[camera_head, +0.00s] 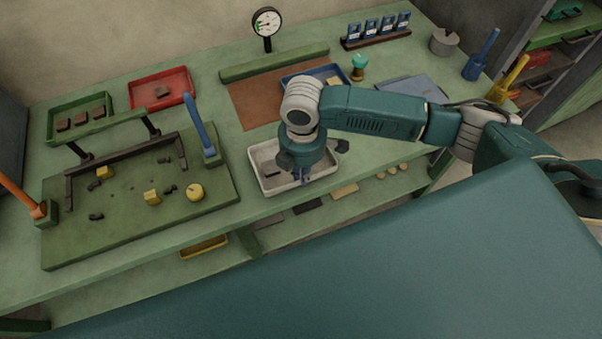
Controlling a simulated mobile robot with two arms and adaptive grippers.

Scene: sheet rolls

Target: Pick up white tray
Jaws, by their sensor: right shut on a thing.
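The white tray (264,157) sits at the front edge of the green workbench, to the right of the dark green board. A small dark piece lies in its left part. My right gripper (302,180) is over the tray's right front part, its fingers pointing down. It is shut on the tray, at or near the front wall; the exact contact is partly hidden by the gripper and wrist. I cannot tell whether the tray is lifted off the bench. My left gripper is not in view.
The green board (130,215) with blue and orange handles stands left of the tray. Behind are a red tray (142,95), a green tray (60,122), a blue tray (333,70) and a dial gauge (266,22). A lower shelf with several pieces lies below the bench edge.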

